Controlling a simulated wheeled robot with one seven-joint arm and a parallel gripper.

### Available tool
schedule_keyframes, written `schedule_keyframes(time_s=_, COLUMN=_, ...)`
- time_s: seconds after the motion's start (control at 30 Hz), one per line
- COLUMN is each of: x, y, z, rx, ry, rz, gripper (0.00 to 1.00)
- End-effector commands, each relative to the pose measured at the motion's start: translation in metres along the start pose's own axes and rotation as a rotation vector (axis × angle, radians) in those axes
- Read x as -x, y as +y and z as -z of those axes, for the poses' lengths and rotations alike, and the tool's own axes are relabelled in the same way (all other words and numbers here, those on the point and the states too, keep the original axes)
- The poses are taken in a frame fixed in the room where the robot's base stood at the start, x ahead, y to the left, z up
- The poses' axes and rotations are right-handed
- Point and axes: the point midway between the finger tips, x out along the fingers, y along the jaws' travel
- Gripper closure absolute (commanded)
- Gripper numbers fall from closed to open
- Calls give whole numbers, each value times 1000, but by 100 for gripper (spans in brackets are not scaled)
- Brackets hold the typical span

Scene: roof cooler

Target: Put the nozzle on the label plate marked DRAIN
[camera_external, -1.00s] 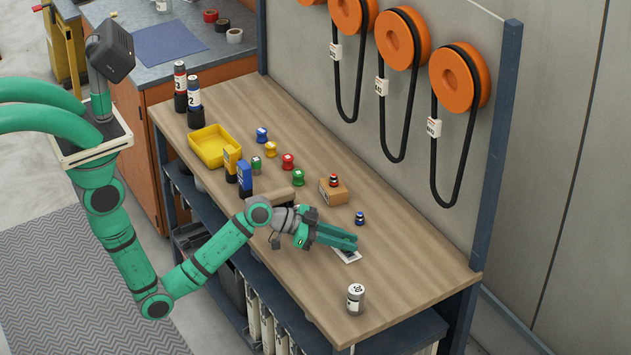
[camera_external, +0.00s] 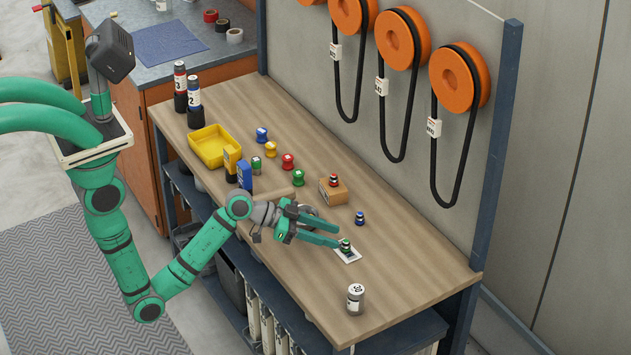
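A small nozzle (camera_external: 345,245) with a green top and dark body stands upright on a white label plate (camera_external: 351,257) toward the front right of the bench. The plate's lettering is too small to read. My gripper (camera_external: 338,237) is just left of the nozzle, its fingers parted and apparently clear of it. Similar small nozzles stand nearby: a blue-topped one (camera_external: 360,217) on the bench and a red-topped one (camera_external: 333,180) on a cardboard box (camera_external: 339,194).
A grey-white canister (camera_external: 355,299) stands near the front edge. Several coloured spools (camera_external: 298,178), a yellow tray (camera_external: 210,147), a blue box (camera_external: 244,174) and dark bottles (camera_external: 194,104) stand farther left. The bench (camera_external: 420,265) is bare at right.

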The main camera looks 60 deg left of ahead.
Motion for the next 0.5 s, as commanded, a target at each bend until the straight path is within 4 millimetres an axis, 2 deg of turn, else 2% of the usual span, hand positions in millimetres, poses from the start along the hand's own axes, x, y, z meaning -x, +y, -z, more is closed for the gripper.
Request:
schedule_keyframes(time_s=0.03, x=11, y=-1, z=0, rx=1, ry=1, rz=4, gripper=62)
schedule_keyframes(time_s=0.2, x=41, y=-1, z=0, rx=0, ry=0, rz=3, gripper=62)
schedule_keyframes(time_s=0.33, x=56, y=-1, z=0, rx=1, ry=1, rz=2, gripper=62)
schedule_keyframes(time_s=0.5, x=65, y=0, z=0, rx=0, ry=-1, rz=0, gripper=62)
